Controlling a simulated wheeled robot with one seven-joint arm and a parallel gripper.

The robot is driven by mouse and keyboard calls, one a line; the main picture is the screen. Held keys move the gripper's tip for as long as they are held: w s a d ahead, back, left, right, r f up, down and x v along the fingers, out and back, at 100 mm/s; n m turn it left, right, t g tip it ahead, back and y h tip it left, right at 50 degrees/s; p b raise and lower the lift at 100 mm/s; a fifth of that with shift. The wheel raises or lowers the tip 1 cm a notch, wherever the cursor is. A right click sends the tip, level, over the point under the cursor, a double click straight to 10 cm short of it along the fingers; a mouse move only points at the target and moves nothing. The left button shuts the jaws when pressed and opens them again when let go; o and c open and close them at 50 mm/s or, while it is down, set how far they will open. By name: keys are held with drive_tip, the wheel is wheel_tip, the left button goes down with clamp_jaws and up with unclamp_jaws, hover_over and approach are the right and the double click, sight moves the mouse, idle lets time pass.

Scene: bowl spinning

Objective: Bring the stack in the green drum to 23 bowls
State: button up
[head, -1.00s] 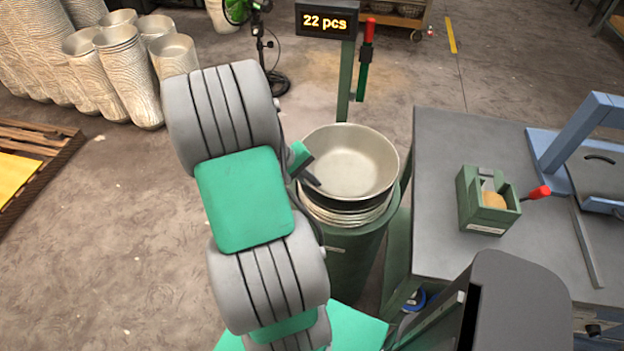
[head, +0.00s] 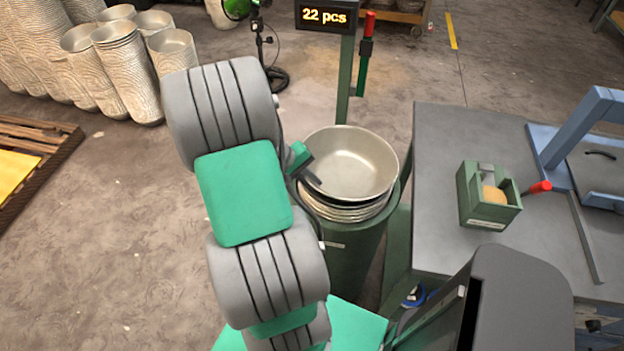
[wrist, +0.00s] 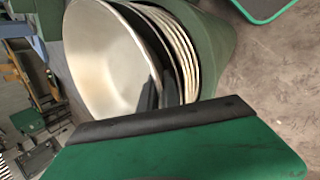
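A metal bowl (head: 352,165) is over the top of the green drum (head: 350,262), above a stack of nested bowls (head: 345,212). A thin dark gap shows between this bowl and the stack rims; I cannot tell whether they touch. My gripper (head: 311,172) is at the left of the bowl's rim, its dark fingers at the wall, and looks shut on it. In the wrist view the bowl (wrist: 105,55) opens to the left, with the stack's rims (wrist: 180,45) close behind it. The near finger hides part of the rim. The display (head: 326,16) reads 22 pcs.
Tall stacks of bowls (head: 125,65) stand on the floor at the back left. A grey table (head: 455,180) at the right holds a green box (head: 488,195) and a blue frame (head: 580,140). A pallet (head: 40,150) lies at the left edge. A post with a red handle rises behind the drum.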

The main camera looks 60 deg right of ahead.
drive_tip(key=o, duration=0.5)
drive_tip(key=shift+c, duration=0.2)
drive_tip(key=shift+a+f, duration=0.1)
drive_tip(key=v, duration=0.8)
